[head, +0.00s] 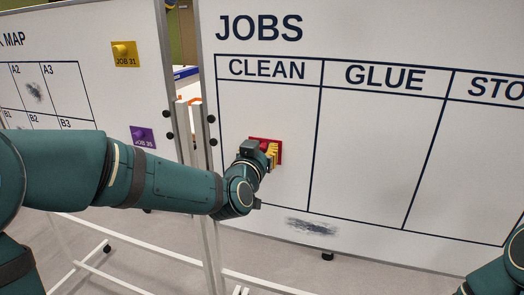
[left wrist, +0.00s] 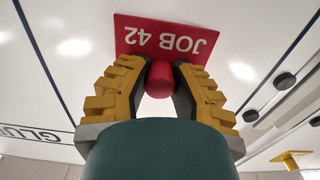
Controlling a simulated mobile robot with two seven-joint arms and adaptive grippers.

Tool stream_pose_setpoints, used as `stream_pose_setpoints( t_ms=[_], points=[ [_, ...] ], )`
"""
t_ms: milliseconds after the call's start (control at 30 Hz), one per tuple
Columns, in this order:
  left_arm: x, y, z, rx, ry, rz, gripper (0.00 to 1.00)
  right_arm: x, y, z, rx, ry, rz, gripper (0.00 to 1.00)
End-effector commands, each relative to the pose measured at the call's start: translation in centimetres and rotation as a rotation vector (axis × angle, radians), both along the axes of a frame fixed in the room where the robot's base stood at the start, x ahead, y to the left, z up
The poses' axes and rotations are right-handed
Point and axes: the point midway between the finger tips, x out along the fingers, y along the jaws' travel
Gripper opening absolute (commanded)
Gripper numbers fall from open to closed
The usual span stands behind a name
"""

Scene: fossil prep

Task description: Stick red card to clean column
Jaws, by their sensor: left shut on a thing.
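The red card, marked JOB 42, (head: 281,148) is in front of the CLEAN column (head: 270,205) of the JOBS board, about midway down. Its red knob (left wrist: 160,80) is between the yellow fingers of my left gripper (head: 270,153), which is shut on it. The card (left wrist: 165,38) looks flat and close to the white board in the left wrist view, upside down there. I cannot tell whether it touches. The gripper partly hides the card in the head view. My right gripper is not in view, only part of that arm at the lower right.
The GLUE column (head: 365,165) is bare. A dark smudge (head: 312,226) marks the board below. The MAP board (head: 85,70) stands to the left, with a yellow JOB 31 card (head: 125,54) and a purple JOB 35 card (head: 143,137). White stand legs (head: 210,240) are below.

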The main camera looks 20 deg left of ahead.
Motion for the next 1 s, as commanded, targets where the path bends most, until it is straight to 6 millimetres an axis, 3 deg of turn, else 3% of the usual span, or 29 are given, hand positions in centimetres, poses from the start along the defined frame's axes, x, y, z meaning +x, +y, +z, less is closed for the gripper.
stream_pose_setpoints(
  t_ms=[300,333,400,767,1000],
  points=[
    [0.0,0.0,0.0,0.000,0.000,0.000,0.06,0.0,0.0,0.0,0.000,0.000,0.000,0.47],
    [0.0,0.0,0.0,0.000,0.000,0.000,0.27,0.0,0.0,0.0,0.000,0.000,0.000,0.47],
    [0.0,0.0,0.0,0.000,0.000,0.000,0.52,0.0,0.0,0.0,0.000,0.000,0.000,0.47],
    [-0.4,0.0,0.0,0.000,-0.001,0.000,0.53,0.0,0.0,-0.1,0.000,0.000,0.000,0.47],
    [-3.4,0.2,0.0,0.000,-0.001,0.001,0.53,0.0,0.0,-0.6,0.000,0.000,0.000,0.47]
  ],
)
